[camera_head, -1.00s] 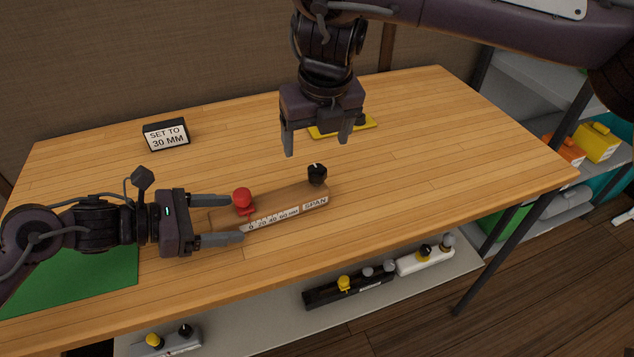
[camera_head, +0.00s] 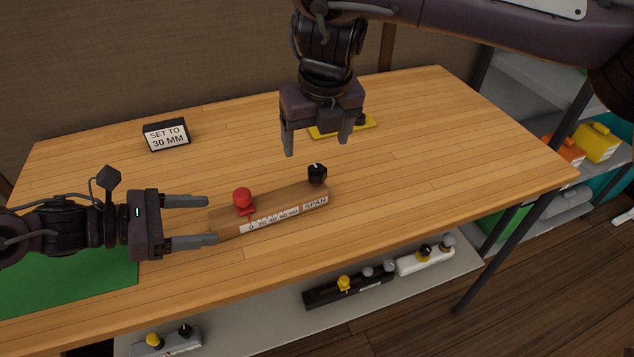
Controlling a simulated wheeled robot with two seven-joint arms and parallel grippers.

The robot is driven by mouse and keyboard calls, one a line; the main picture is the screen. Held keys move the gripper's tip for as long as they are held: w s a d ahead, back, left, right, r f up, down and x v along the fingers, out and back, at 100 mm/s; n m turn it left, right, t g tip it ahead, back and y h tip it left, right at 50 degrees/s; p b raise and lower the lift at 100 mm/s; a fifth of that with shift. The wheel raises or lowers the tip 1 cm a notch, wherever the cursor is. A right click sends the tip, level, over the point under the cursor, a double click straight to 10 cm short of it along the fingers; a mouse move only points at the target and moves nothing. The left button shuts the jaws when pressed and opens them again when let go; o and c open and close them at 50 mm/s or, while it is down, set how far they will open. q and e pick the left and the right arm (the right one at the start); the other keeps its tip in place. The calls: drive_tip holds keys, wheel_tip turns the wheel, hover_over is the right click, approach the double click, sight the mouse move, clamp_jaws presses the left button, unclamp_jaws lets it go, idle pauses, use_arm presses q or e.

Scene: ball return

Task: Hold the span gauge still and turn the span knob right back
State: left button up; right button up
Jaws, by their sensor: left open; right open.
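The span gauge (camera_head: 285,208) is a long wooden block lying on the table, with a scale strip marked in mm and a SPAN label on its front face. A red knob-like pointer (camera_head: 243,200) stands near its left end. The black span knob (camera_head: 317,174) with a white mark sits on its right end. My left gripper (camera_head: 212,220) is open at the gauge's left end, its fingertips just beside that end; whether they touch cannot be told. My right gripper (camera_head: 317,147) is open and empty, pointing down above and behind the span knob.
A sign reading SET TO 30 MM (camera_head: 166,134) stands at the back left. A yellow item (camera_head: 328,131) lies behind my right gripper. A green mat (camera_head: 75,283) is at the front left. Similar gauges (camera_head: 350,288) sit on the shelf below. The table's right side is clear.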

use_arm(q)
drive_tip(key=o, duration=0.5)
drive_tip(key=shift+o, duration=0.2)
drive_tip(key=shift+a, duration=0.1)
